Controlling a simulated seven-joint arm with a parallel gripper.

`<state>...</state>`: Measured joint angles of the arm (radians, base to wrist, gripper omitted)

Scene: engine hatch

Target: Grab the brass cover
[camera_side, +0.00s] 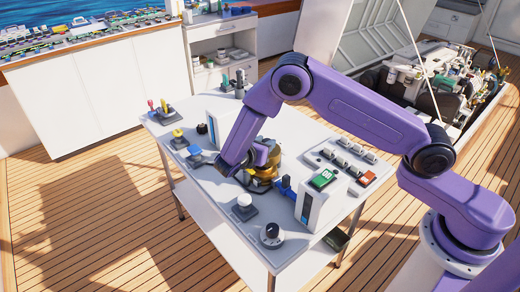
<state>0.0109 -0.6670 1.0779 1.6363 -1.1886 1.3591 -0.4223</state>
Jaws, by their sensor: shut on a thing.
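The brass cover (265,156) is a gold-coloured round piece near the middle of the white table. My purple arm reaches over from the right, and its end hides the left part of the cover. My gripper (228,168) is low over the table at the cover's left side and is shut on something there. The fingertips are small and partly hidden, but the brass cover is the thing they meet. I cannot tell whether the cover is lifted off its support.
Around it on the white table (205,210) stand a white-and-blue box (313,204), a round dial (271,234), a white-knobbed button (244,203), a panel with green and red switches (322,179) and small levers (163,105). An open engine hatch (430,85) lies at the back right.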

